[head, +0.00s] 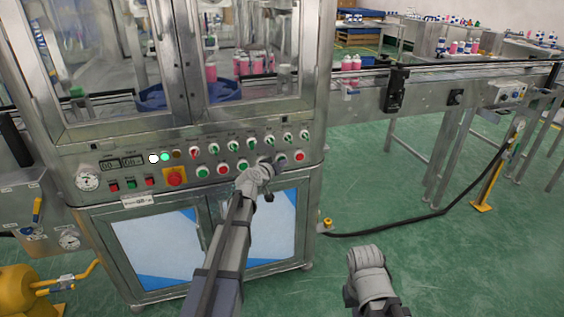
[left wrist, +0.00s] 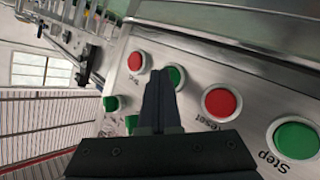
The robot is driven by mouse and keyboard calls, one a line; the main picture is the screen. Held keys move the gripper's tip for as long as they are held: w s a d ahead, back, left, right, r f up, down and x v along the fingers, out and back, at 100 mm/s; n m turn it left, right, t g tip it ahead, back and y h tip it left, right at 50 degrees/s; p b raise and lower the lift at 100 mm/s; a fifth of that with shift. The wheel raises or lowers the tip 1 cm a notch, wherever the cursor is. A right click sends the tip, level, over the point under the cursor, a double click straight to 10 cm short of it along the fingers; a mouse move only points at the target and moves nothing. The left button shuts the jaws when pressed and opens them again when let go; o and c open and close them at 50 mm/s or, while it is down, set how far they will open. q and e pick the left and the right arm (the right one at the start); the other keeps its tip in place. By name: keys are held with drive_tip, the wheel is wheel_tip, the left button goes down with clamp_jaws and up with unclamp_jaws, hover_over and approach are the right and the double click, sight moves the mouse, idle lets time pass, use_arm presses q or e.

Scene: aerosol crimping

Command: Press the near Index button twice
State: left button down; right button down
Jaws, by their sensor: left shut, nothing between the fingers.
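My left gripper (left wrist: 159,78) is shut and empty, its fingertips at a green button (left wrist: 177,76) on the machine's panel; they cover part of it. Whether they touch it I cannot tell. Its label is hidden, so I cannot read whether it says Index. Beside it are a red button marked Reset (left wrist: 221,102), a green button marked Step (left wrist: 296,140) and another red button (left wrist: 136,61) with an unclear label. In the head view my left gripper (head: 271,167) is at the right part of the lower button row. My right gripper is out of view.
A conveyor (head: 440,75) runs off to the right. The green floor (head: 455,250) at right is mostly clear.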

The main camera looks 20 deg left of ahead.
use_arm(q)
drive_tip(key=shift+s+d, duration=0.45)
drive_tip(key=shift+s, duration=0.2)
drive_tip(key=s+d, duration=0.1)
drive_tip(key=s, duration=0.1)
drive_tip(key=s+d, duration=0.2)
drive_tip(key=shift+s, duration=0.1)
idle(0.4)
drive_tip(key=shift+a, duration=0.1)
idle(0.5)
